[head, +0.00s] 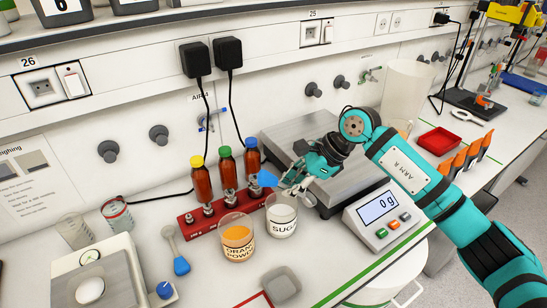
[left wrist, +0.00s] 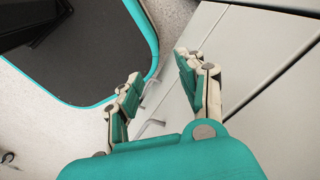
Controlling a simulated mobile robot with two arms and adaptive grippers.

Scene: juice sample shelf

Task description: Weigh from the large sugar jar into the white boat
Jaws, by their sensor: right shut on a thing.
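The sugar jar (head: 282,222) is a clear cup with white contents and a "SUGAR" label, standing in front of the large scale. My right gripper (head: 288,182) is above the jar and shut on a blue-ended tool (head: 267,178); its far end is hard to make out. A small white round dish (head: 90,291) sits on the small balance (head: 124,281) at the lower left; I cannot tell if it is the white boat. My left gripper (left wrist: 158,88) shows in the left wrist view, open and empty, away from these things.
An orange powder cup (head: 238,238) stands left of the sugar jar. A red rack (head: 205,222) with several capped bottles is behind. The large scale's display (head: 378,207) reads 0 g. Another blue-ended tool (head: 181,265) and a grey dish (head: 281,285) lie in front.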

